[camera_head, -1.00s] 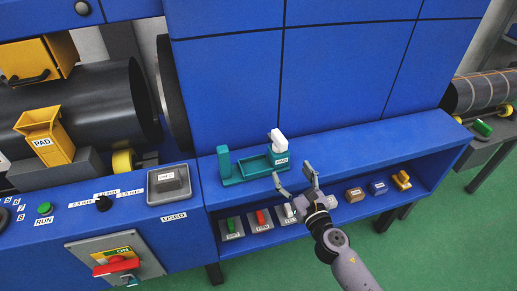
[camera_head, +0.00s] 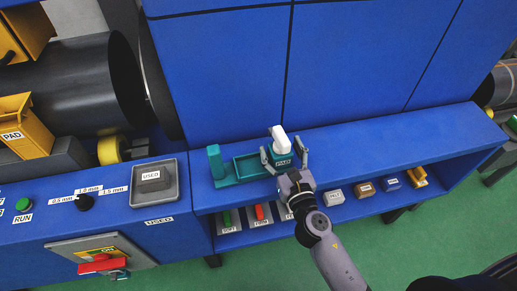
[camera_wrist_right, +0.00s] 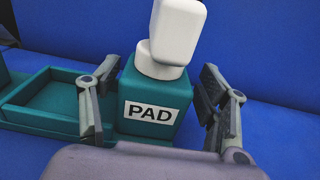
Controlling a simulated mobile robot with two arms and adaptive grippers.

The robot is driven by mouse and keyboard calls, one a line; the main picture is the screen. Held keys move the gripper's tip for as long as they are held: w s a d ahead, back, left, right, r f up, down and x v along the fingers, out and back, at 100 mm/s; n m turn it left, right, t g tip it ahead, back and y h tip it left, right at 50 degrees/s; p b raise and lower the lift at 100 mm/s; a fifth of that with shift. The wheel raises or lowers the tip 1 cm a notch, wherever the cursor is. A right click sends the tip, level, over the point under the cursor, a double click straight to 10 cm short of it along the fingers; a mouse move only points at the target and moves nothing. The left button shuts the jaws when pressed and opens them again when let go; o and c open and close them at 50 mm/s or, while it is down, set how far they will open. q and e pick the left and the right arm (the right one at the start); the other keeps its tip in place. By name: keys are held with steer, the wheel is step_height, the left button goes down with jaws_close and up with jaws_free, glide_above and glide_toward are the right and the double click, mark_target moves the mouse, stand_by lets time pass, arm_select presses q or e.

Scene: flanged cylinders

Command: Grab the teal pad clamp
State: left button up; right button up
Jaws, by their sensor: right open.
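The teal pad clamp (camera_head: 283,158) stands on the blue shelf top, with a white knob on top and a "PAD" label on its front. It is at the right end of a teal tray (camera_head: 226,178). My right gripper (camera_head: 284,160) is open, with one finger on each side of the clamp. In the right wrist view the clamp's teal block (camera_wrist_right: 150,108) is between the open fingers (camera_wrist_right: 152,106). A small gap shows on the right side, and the left finger is close to the block; contact is unclear. My left gripper is not in view.
Labelled bins and blocks sit on the lower shelf, among them a red one (camera_head: 259,212) and a yellow one (camera_head: 418,177). A grey "USED" tray (camera_head: 155,183) is at the left. The shelf top (camera_head: 400,130) right of the clamp is clear.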

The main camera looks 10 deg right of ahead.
steer(key=shift+a, duration=0.15)
steer(key=shift+s+a+r, duration=0.1)
steer(key=shift+s+r, duration=0.1)
steer(key=shift+s, duration=0.1)
steer(key=shift+c, duration=3.1)
steer(key=c, duration=0.4)
steer(key=shift+c, duration=1.4)
jaws_close()
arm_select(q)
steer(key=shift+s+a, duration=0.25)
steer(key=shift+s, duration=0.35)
arm_select(e)
steer(key=shift+r, duration=0.1)
